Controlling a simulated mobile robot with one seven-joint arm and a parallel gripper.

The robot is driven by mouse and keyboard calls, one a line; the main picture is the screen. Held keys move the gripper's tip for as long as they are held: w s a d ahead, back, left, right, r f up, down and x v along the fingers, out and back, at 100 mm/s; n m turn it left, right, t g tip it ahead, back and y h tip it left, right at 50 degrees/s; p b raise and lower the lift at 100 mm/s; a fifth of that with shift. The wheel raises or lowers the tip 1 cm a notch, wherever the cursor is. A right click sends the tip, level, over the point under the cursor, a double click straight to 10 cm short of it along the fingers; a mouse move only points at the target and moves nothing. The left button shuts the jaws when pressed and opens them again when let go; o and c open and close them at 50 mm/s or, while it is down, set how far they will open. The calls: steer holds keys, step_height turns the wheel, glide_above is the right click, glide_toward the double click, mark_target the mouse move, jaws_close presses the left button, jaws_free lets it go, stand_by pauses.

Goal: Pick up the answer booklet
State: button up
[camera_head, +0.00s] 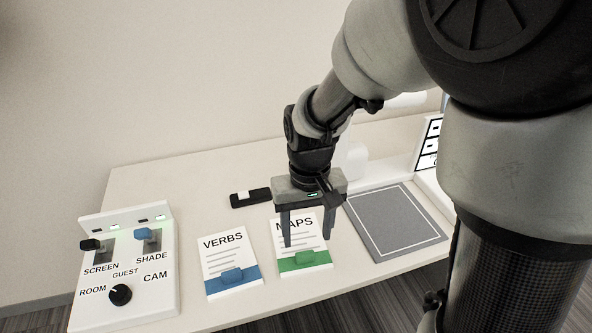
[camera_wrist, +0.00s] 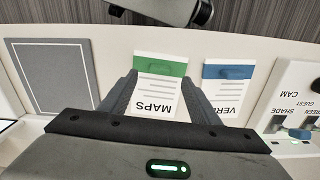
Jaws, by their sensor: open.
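Two white booklets lie on the table. The one marked MAPS (camera_head: 301,260) has a green band with a raised green tab, and the one marked VERBS (camera_head: 226,265) has a blue band with a blue tab. Neither is labelled as an answer booklet. My gripper (camera_head: 307,241) is open and empty, pointing down over the MAPS booklet, and its fingers hide part of it. In the wrist view, the MAPS booklet (camera_wrist: 160,84) shows between the fingers and the VERBS booklet (camera_wrist: 228,87) lies to its right. The fingers seem above the booklet; the exact gap cannot be told.
A control panel (camera_head: 122,318) with switches and a knob stands at the left. A grey mat with a white outline (camera_head: 395,222) lies to the right. A small black object (camera_head: 250,198) lies behind the booklets. The table's back left (camera_head: 160,186) is clear.

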mark_target(305, 254)
steer(key=f, duration=0.2)
steer(key=f+b, duration=0.1)
steer(key=f, duration=0.2)
steer(key=f+b, duration=0.1)
steer(key=f, duration=0.2)
steer(key=shift+w+a, duration=0.1)
steer(key=shift+w, duration=0.2)
steer(key=shift+r, duration=0.1)
steer(key=c, duration=1.2)
